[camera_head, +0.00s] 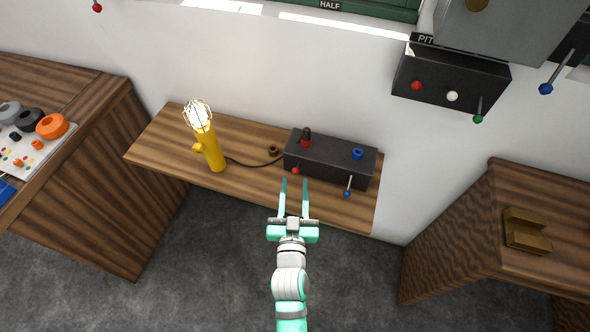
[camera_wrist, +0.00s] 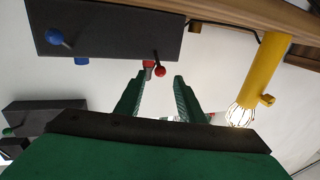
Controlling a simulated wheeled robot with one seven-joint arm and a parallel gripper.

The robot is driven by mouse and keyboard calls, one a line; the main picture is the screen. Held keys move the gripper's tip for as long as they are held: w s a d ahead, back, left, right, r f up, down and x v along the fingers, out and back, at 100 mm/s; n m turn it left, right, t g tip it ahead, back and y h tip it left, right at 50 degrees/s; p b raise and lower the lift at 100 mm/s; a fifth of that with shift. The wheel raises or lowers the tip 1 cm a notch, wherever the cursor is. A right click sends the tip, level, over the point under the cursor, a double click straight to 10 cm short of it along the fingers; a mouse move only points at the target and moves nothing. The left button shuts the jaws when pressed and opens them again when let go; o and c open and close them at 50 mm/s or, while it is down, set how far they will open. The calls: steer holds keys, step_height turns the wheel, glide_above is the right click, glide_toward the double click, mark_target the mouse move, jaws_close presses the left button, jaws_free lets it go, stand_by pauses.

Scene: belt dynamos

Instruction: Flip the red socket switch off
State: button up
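A dark socket box (camera_head: 331,158) sits on the wooden shelf. It has a red socket on top with a black plug (camera_head: 306,136) in it and a blue socket (camera_head: 357,153) beside it. The red-tipped switch (camera_head: 296,170) is on the box's front at the left; the blue-tipped switch (camera_head: 347,193) is at the right. My gripper (camera_head: 294,182) is open and empty, just in front of the red switch. In the wrist view, which looks upside down, the red switch ball (camera_wrist: 160,71) lies ahead, between and beyond the open fingers (camera_wrist: 157,95).
A yellow lamp (camera_head: 212,150), its caged bulb lit, stands on the shelf (camera_head: 165,140) at left, with a cable running to the box. A dark panel (camera_head: 450,80) with small levers hangs at upper right. Wooden cabinets stand at both sides; the floor (camera_head: 215,260) is clear.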

mark_target(295, 169)
steer(key=w, duration=0.6)
steer(key=shift+d, duration=0.15)
jaws_close()
